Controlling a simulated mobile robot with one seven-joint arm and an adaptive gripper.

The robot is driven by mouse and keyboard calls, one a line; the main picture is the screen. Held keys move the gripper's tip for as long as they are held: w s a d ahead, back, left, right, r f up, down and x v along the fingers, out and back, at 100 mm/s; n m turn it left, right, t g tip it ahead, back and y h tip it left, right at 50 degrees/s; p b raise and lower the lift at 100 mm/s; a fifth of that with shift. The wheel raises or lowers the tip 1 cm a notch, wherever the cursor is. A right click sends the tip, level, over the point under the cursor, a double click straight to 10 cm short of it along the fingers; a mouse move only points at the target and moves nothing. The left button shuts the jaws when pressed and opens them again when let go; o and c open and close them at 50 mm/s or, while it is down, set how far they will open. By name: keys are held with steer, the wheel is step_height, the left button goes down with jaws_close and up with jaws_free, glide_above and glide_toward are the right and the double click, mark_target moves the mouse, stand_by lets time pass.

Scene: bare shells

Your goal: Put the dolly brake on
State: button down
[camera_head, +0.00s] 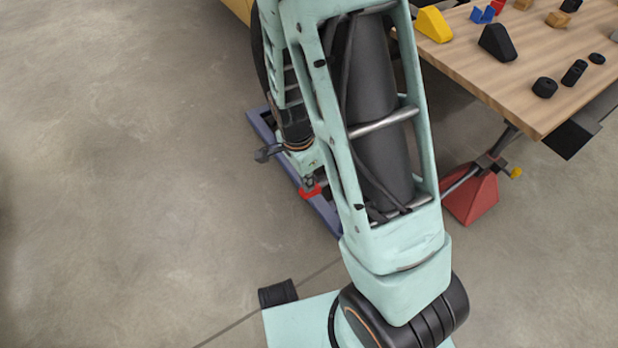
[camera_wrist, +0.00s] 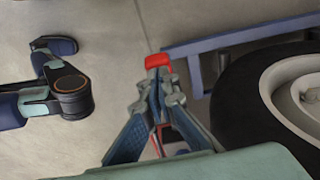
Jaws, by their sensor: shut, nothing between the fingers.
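The dolly shows as a blue-grey frame (camera_head: 325,212) on the floor, partly behind my arm. Its bar (camera_wrist: 235,38) also crosses the upper right of the wrist view. A small red pedal, seemingly the brake (camera_head: 311,193), sits at the frame's edge. It also shows in the wrist view (camera_wrist: 158,61), just beyond my fingertips. My gripper (camera_head: 309,182) points down at the pedal with its fingers shut and empty. In the wrist view my gripper (camera_wrist: 159,80) has its tips together, at or very near the red pedal. I cannot tell whether they touch it.
A dark tyre (camera_wrist: 238,100) with a pale rim stands close on the right in the wrist view. A wooden table (camera_head: 470,62) with blocks and black parts stands at the upper right, above a red support (camera_head: 472,198). The concrete floor at left is clear.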

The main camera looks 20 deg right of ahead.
steer(key=shift+r, duration=0.1)
steer(key=shift+w+d+r+p, duration=0.1)
steer(key=shift+r+p, duration=1.1)
steer(key=shift+r, duration=0.05)
steer(key=r+p, duration=0.3)
steer(key=shift+w+d+r, duration=0.1)
steer(key=shift+d+r, duration=0.2)
steer(key=s+a+r+p, duration=0.1)
steer(key=a+r+p, duration=0.2)
steer(key=r, duration=0.5)
steer(key=shift+a+r, duration=0.2)
steer(key=shift+r, duration=0.1)
